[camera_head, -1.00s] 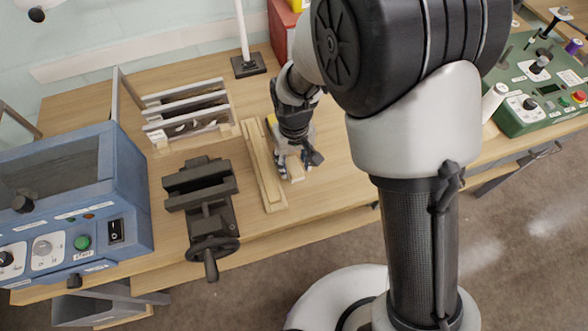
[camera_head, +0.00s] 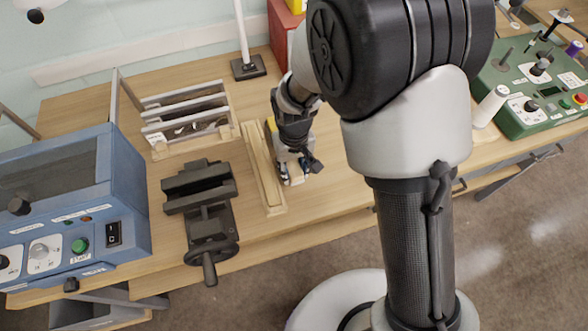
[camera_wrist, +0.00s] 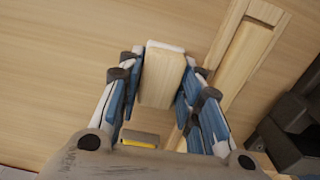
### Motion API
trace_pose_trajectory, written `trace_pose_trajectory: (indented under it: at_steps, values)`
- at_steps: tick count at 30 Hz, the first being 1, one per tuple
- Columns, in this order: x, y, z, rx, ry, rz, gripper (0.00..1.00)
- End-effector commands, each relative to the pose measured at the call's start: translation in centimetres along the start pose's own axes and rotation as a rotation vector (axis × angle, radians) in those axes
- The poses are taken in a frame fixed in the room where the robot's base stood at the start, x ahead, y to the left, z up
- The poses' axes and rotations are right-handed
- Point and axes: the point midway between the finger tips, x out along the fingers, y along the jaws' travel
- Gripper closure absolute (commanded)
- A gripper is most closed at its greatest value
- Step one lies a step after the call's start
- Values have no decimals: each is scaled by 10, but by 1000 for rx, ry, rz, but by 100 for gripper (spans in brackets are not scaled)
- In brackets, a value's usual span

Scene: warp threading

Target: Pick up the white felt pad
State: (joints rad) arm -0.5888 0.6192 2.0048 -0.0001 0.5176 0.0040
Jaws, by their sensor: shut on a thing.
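In the wrist view a pale wooden block (camera_wrist: 162,80) stands between the two blue-lined fingers of my gripper (camera_wrist: 160,92). A white layer (camera_wrist: 166,46), which looks like the white felt pad, shows along the block's far end. The fingers are shut on the block's sides. In the head view my gripper (camera_head: 292,172) is low over the table, just right of the long wooden bar, and largely hides the block. I cannot tell whether the block touches the table.
A long wooden bar (camera_head: 264,170) lies close on the left. Left of it are a dark vise (camera_head: 203,195), a slatted rack (camera_head: 187,112) and a blue machine (camera_head: 70,200). A yellow-topped thing (camera_wrist: 139,140) sits near the palm. A green control box (camera_head: 530,100) stands right.

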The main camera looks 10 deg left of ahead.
Motion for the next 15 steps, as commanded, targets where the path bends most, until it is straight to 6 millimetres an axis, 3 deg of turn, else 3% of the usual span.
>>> trace_pose_trajectory:
  at_steps: [8,15]
  values:
    - [-9,0,-1,0,3,0,91]
    - [-51,0,-1,0,5,0,91]
